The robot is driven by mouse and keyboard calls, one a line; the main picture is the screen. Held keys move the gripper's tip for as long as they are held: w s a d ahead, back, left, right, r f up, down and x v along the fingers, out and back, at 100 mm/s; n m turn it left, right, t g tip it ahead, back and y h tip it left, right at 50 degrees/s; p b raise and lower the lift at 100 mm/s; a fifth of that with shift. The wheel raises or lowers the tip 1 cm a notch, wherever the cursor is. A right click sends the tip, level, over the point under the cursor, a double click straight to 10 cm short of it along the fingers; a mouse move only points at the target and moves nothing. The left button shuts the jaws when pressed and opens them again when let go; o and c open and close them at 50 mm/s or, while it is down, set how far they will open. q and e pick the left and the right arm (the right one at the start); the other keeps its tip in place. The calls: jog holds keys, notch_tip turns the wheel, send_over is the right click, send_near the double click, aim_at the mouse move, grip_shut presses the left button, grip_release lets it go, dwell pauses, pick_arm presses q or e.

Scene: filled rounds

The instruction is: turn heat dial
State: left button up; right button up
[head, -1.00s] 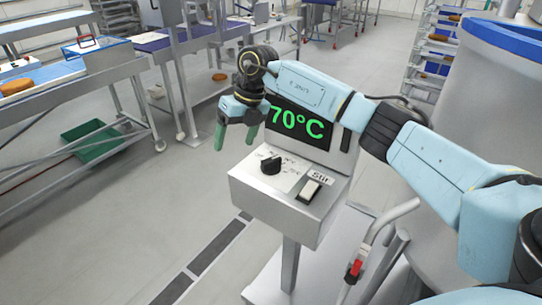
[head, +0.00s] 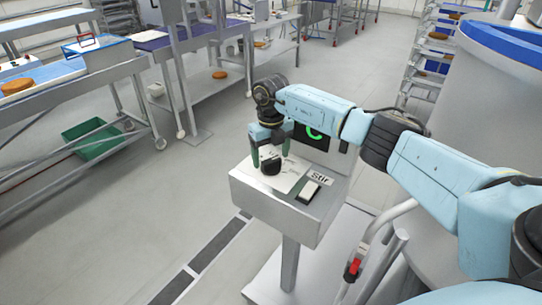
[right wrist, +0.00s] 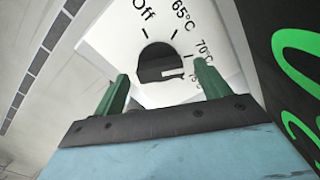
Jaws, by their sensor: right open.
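The black heat dial (head: 270,166) sits on the sloped top of the grey control box (head: 262,197). In the right wrist view the dial (right wrist: 160,62) shows between my finger tips, with marks for Off, 65°C and 70°C around it; a further mark is partly hidden. Its pale pointer line points toward the lower right, just below the 70°C mark. My right gripper (head: 270,160) is open, green fingers pointing down, one on each side of the dial. I cannot tell whether they touch it. The display (head: 314,133) is mostly hidden behind my right arm. My left gripper is out of view.
A white Stir switch (head: 308,191) is right of the dial on the same box. A large vat with a blue rim (head: 500,50) stands at the right. A red-handled pipe (head: 353,268) rises in front. The floor left of the box is clear.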

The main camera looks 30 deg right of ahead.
jog(key=shift+f, duration=0.75)
jog(key=c, duration=1)
jog(key=shift+o, duration=0.2)
